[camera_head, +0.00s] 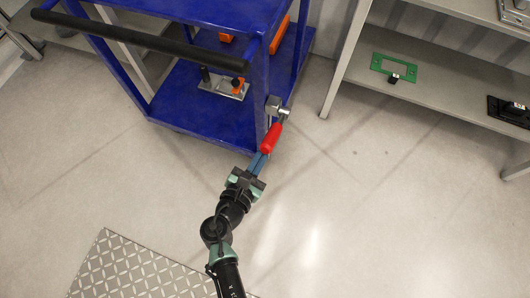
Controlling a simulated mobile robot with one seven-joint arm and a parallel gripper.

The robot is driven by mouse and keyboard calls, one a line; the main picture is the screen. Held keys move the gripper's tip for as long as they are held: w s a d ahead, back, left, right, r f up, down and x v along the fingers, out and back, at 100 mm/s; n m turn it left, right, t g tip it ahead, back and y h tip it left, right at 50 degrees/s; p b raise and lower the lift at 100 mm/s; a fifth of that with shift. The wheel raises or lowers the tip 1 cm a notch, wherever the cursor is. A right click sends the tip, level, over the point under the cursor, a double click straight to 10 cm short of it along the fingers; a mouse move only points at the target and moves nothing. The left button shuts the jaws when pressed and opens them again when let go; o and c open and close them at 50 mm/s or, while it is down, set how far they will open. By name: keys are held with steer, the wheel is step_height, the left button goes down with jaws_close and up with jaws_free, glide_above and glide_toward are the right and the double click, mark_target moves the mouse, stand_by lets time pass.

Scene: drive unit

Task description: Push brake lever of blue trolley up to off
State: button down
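The blue trolley (205,118) stands at the upper left with a black push handle (140,42). Its brake lever (271,138) has a red grip and joins a grey metal pivot (277,107) on the trolley's right front post. The lever slants, with its red grip lower in the picture than the pivot. My gripper (260,158) is at the lower end of the red grip, with its blue-grey fingers pointing up toward it. The fingertips overlap or touch the grip's end; I cannot tell which. The gap between the fingers cannot be made out.
Orange parts and a metal fixture (224,88) sit on the trolley's lower shelf. A grey shelf unit (352,55) at right holds a green frame (394,67) and a black part (510,111). A patterned metal plate (130,268) lies at lower left. The floor at lower right is clear.

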mark_target(266, 139)
steer(key=r+p, duration=0.1)
steer(key=p, duration=0.2)
steer(key=r+g+p, duration=0.1)
steer(key=p, duration=0.2)
steer(key=w+r+g+p, duration=0.1)
steer(key=r+p, duration=0.1)
steer(key=p, duration=0.1)
steer(key=shift+w+d+r+y, duration=0.1)
steer(key=shift+d+y, duration=0.1)
steer(key=shift+y, duration=0.2)
steer(key=r+p, duration=0.1)
steer(key=p, duration=0.1)
steer(key=w+g+p, duration=0.1)
steer(key=p, duration=0.2)
steer(key=r+g+p, duration=0.1)
steer(key=p, duration=0.2)
steer(key=shift+w+d+r+y, duration=0.3)
steer(key=shift+w+y, duration=0.05)
steer(key=shift+y, duration=0.05)
steer(key=g+p, duration=0.1)
steer(key=p, duration=0.1)
steer(key=w+r+g+p, duration=0.1)
steer(key=p, duration=0.1)
steer(key=shift+w+d+r+y, duration=0.15)
steer(key=shift+w+d+y, duration=0.1)
steer(key=shift+y, duration=0.05)
steer(key=shift+w+d+r+p, duration=0.15)
steer(key=shift+w+r+p, duration=0.2)
steer(key=shift+w+p, duration=0.5)
